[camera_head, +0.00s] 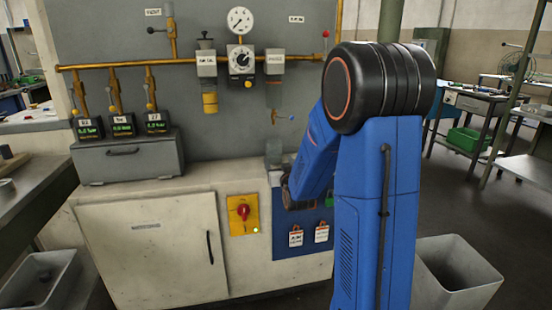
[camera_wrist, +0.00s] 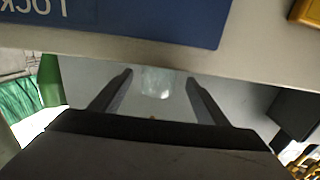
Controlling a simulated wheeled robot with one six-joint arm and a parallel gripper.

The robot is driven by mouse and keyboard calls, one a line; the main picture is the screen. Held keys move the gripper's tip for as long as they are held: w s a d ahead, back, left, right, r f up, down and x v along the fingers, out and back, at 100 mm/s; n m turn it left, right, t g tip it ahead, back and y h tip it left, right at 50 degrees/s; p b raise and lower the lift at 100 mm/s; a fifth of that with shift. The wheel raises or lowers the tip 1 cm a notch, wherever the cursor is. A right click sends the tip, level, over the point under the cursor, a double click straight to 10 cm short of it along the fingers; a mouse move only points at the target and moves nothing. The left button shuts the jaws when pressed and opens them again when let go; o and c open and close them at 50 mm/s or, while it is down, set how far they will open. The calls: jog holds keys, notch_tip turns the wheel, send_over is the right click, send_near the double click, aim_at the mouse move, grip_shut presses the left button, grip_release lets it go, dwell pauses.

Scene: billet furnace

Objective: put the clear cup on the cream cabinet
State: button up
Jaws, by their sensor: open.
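The cream cabinet (camera_head: 150,240) stands ahead, with a door on its left and a blue panel on its right. A pale, see-through shape that looks like the clear cup (camera_head: 274,148) appears upright on the right part of its top, just left of my arm. In the wrist view the clear cup (camera_wrist: 157,81) shows between my fingers, near their tips. My gripper (camera_wrist: 158,88) is open, one finger to each side of the cup. I see no finger clearly touching it. My arm hides the gripper in the head view.
A grey box (camera_head: 128,160) with several small gauges sits on the cabinet's left. A pipe with a valve (camera_head: 274,92) hangs above the cup. A red switch (camera_head: 243,212) is on the front. A grey bin (camera_head: 455,275) stands right; a workbench (camera_head: 30,190) is left.

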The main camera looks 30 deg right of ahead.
jog(key=shift+v, duration=1.8)
jog(key=s+a+n+g+y, duration=0.25)
jog(key=s+a+g, duration=0.45)
jog(key=s+a, duration=0.75)
jog(key=s+a+f+g+y, duration=0.1)
jog(key=s+a+g, duration=0.1)
jog(key=s, duration=1.1)
jog(key=s+a+g+y, duration=0.1)
jog(key=s+a+g, duration=0.1)
jog(key=s, duration=1.1)
jog(key=shift+s+a+f+n+g, duration=0.2)
jog(key=shift+s+f+n+g, duration=0.15)
jog(key=shift+g, duration=0.45)
jog(key=shift+w+y, duration=0.1)
jog(key=shift+y, duration=0.15)
